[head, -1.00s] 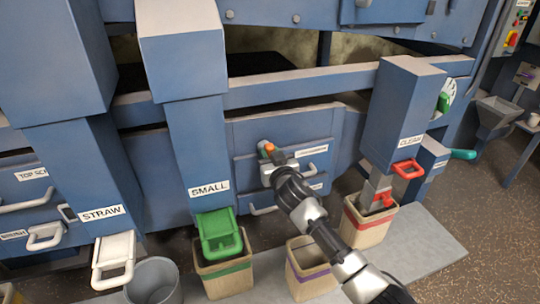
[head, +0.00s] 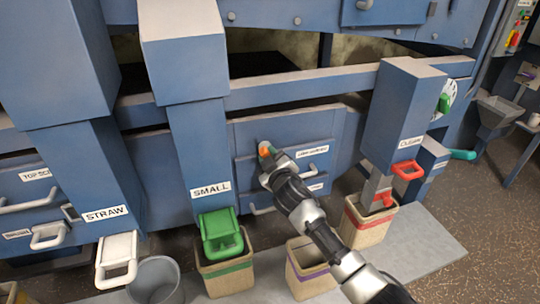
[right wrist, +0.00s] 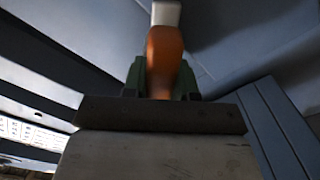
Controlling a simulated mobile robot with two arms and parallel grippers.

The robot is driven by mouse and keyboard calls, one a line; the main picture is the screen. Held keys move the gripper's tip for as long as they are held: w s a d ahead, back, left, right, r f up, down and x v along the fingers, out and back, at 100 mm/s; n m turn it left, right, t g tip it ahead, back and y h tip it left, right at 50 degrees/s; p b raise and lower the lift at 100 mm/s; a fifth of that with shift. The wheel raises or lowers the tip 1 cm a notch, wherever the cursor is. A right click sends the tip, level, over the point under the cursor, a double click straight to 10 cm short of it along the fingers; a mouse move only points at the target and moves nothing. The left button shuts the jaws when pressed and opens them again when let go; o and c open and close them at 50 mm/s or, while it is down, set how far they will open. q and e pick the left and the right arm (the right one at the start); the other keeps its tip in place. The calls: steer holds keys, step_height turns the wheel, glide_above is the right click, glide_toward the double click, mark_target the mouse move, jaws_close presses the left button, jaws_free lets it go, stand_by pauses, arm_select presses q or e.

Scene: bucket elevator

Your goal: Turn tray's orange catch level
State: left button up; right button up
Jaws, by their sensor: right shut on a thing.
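The tray (head: 245,165) is a blue drawer front with white label strips, in the middle of the head view between the SMALL and CLEAN chutes. Its orange catch (head: 265,151) is at the tray's upper left, mostly hidden by my right gripper (head: 265,155). In the right wrist view the orange catch (right wrist: 164,58) with a pale end stands between the green fingertips of my right gripper (right wrist: 160,78). The gripper is shut on the catch. I cannot tell the catch's exact angle. My left gripper is not in view.
The green SMALL flap (head: 220,232) and red CLEAN handle (head: 408,170) are on chutes either side. Bins with a green band (head: 225,275), purple band (head: 310,270) and red band (head: 366,228) stand below. Clear floor (head: 490,230) lies at the right.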

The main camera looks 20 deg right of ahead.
steer(key=n, duration=0.5)
steer(key=shift+a+f+n+p, duration=0.1)
steer(key=shift+f+n+p, duration=0.05)
steer(key=shift+n+p, duration=0.15)
steer(key=shift+f+n, duration=0.15)
steer(key=shift+n, duration=2.05)
steer(key=shift+p, duration=0.3)
steer(key=o, duration=0.9)
steer(key=s, duration=1.1)
steer(key=shift+w, duration=0.1)
